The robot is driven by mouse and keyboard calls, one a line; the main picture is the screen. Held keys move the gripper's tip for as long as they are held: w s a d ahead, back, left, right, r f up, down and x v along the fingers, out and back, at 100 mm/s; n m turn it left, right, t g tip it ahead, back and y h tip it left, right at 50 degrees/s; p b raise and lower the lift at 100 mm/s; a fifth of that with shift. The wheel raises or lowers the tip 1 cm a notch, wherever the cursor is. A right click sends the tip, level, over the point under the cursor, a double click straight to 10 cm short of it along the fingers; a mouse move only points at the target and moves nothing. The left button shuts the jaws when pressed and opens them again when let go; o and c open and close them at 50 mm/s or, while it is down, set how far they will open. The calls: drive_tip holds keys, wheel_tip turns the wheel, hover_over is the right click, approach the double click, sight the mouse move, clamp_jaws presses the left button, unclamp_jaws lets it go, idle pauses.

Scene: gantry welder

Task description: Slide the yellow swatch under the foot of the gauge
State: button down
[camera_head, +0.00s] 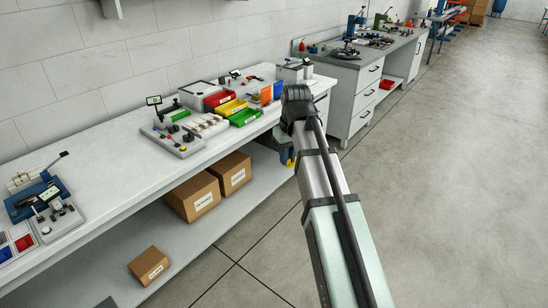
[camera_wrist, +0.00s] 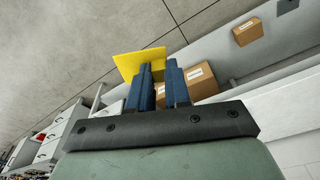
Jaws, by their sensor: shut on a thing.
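The yellow swatch (camera_wrist: 136,63) is a flat yellow piece at the tips of the blue fingers in the wrist view. My gripper (camera_wrist: 158,68) is shut on it and holds it in the air, away from the bench. In the head view my arm hides most of the gripper; a small blue and yellow patch shows beside the arm, below the bench edge. A grey instrument with a small display (camera_head: 50,194) stands at the left end of the bench. Another display unit (camera_head: 153,101) stands farther along. I cannot tell for certain which is the gauge; neither foot is clear.
A tray with red and blue swatches (camera_head: 15,246) lies at the bench's left end. Red, yellow and green bins (camera_head: 243,117) stand near the right end. Cardboard boxes (camera_head: 193,196) sit on the lower shelf. The bench (camera_head: 105,168) has a clear stretch left of the middle.

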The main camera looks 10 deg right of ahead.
drive_tip(key=shift+d+r, duration=0.1)
drive_tip(key=shift+d, duration=0.85)
drive_tip(key=s+a+f+n, duration=0.1)
drive_tip(key=a+n, duration=0.1)
drive_tip(key=a, duration=1.1)
drive_tip(key=s+a+f+n, duration=0.2)
drive_tip(key=a, duration=1.1)
drive_tip(key=n+g, duration=0.2)
drive_tip(key=n, duration=1.3)
approach(66, 221)
drive_tip(key=s+d+f, duration=0.1)
drive_tip(key=s+d, duration=0.2)
drive_tip(key=shift+s+d+f+n+g+y, duration=0.1)
drive_tip(key=shift+n+g+y, duration=0.25)
drive_tip(key=shift+n, duration=1.55)
drive_tip(key=shift+f, duration=0.15)
drive_tip(key=shift+f, duration=2.3)
drive_tip(key=shift+w+a+f, duration=0.1)
drive_tip(key=shift+w+a, duration=1.45)
drive_tip(key=shift+w, duration=0.05)
